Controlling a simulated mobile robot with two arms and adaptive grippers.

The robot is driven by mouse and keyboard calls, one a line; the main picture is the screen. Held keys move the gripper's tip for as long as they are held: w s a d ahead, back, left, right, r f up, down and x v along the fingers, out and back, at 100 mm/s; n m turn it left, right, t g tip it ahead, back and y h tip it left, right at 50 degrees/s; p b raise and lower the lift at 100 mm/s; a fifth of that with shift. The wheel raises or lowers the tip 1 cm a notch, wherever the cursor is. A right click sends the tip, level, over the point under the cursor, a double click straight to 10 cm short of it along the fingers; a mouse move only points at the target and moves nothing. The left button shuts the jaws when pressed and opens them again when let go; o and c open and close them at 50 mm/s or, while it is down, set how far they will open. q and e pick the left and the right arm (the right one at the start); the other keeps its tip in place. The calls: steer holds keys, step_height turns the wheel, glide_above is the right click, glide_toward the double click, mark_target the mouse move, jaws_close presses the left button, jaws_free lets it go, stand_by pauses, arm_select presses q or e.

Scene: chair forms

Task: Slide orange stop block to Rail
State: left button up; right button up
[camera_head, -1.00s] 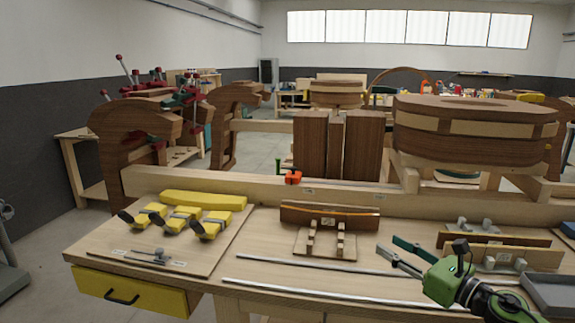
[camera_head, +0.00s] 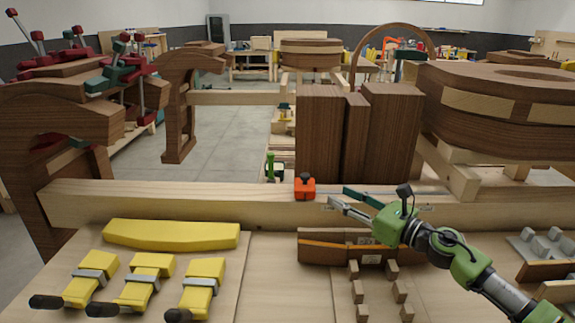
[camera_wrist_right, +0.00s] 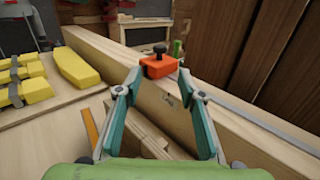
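The orange stop block (camera_head: 305,187) with a dark knob sits on top of the light wooden beam, left of a metal rail strip (camera_head: 400,189) that runs along the beam. My right gripper (camera_head: 338,196) is open and empty, just right of the block and apart from it. In the right wrist view the block (camera_wrist_right: 158,64) shows ahead, between and beyond the open fingers (camera_wrist_right: 160,95). A small label (camera_wrist_right: 170,98) is on the beam's near face. My left gripper is not in view.
The beam (camera_head: 170,197) crosses behind the bench. Dark wooden slabs (camera_head: 345,130) stand behind the block. A brown form piece (camera_head: 325,246) lies in front. Yellow clamps (camera_head: 140,280) and a yellow bar (camera_head: 170,234) lie at the left. A round wooden form (camera_head: 500,105) stands at the right.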

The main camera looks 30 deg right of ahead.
steer(key=p, duration=0.2)
glide_toward(306, 175)
steer(key=x, duration=0.4)
steer(key=shift+f, duration=0.2)
steer(key=p+x, duration=0.2)
steer(key=x, duration=0.3)
steer(key=shift+w+a+f, duration=0.15)
steer(key=shift+w+a, duration=0.05)
steer(key=shift+w, duration=0.45)
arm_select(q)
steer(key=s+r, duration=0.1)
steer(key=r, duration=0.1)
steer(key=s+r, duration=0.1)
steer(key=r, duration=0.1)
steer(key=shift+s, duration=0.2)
arm_select(e)
jaws_close()
